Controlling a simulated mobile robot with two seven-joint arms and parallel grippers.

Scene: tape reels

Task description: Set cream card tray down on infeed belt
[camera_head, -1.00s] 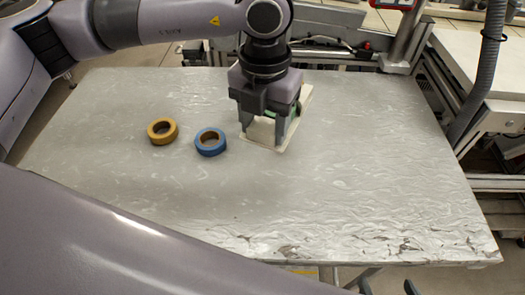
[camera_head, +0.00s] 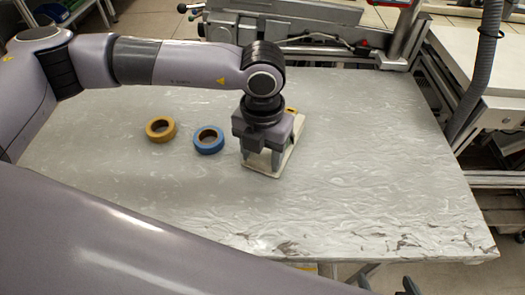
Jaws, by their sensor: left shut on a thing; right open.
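The cream card tray (camera_head: 294,154) is at the middle of the grey surface, mostly hidden under my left gripper (camera_head: 262,164). That gripper points down and is shut on the tray's near part. I cannot tell whether the tray touches the surface or hangs just above it. A small yellow and dark thing (camera_head: 291,110) shows at the tray's far end. Only dark tips of my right gripper (camera_head: 409,286) show at the bottom edge; it is open. No separate infeed belt can be made out with certainty.
A yellow tape reel (camera_head: 160,129) and a blue tape reel (camera_head: 208,140) lie left of the tray. The grey crinkled surface (camera_head: 370,170) is clear to the right and in front. Metal framework (camera_head: 310,52) stands along the back edge, and a grey hose (camera_head: 485,80) hangs at right.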

